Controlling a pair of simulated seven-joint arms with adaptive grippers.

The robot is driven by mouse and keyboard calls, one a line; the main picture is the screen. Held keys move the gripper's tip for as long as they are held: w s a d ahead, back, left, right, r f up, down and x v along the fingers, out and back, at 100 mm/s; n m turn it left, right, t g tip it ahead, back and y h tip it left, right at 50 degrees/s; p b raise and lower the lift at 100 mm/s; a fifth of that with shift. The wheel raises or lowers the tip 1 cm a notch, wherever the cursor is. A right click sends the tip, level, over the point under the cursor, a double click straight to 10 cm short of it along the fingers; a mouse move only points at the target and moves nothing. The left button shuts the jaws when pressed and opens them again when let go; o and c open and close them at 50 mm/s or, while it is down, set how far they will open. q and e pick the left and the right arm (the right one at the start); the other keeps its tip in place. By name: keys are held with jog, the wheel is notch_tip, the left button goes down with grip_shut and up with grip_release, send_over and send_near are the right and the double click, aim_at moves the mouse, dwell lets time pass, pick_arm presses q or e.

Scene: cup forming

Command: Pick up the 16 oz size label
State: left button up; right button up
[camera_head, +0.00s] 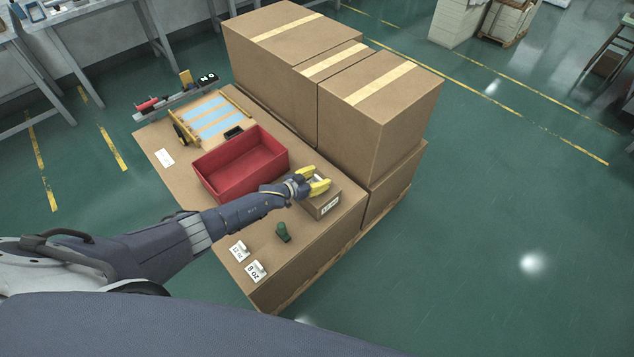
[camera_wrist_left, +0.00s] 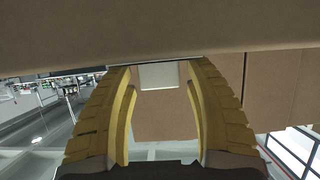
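My left gripper (camera_head: 318,182), with yellow fingers, is over a small cardboard box (camera_head: 318,208) at the right edge of the large carton top. A white label (camera_head: 331,205) with dark print shows on the box's front side; the print is too small to read. In the left wrist view my left gripper (camera_wrist_left: 160,75) has its fingers apart. A small white square (camera_wrist_left: 159,76) lies between the fingertips, with slight gaps at its sides. Two other white labels lie near the front: one looks like 12 (camera_head: 238,250), the other reads 20 (camera_head: 257,271). My right gripper is not in view.
A red open bin (camera_head: 240,163) stands just left of the gripper. A dark green object (camera_head: 283,232) stands in front of the small box. Tall cartons (camera_head: 380,110) rise behind it. A blank white card (camera_head: 164,157) and a blue-striped board (camera_head: 212,118) lie farther left.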

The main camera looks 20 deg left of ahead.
pick_arm(q)
jog(key=c, duration=0.6)
jog(key=shift+c, duration=0.2)
jog(key=shift+r, duration=0.1)
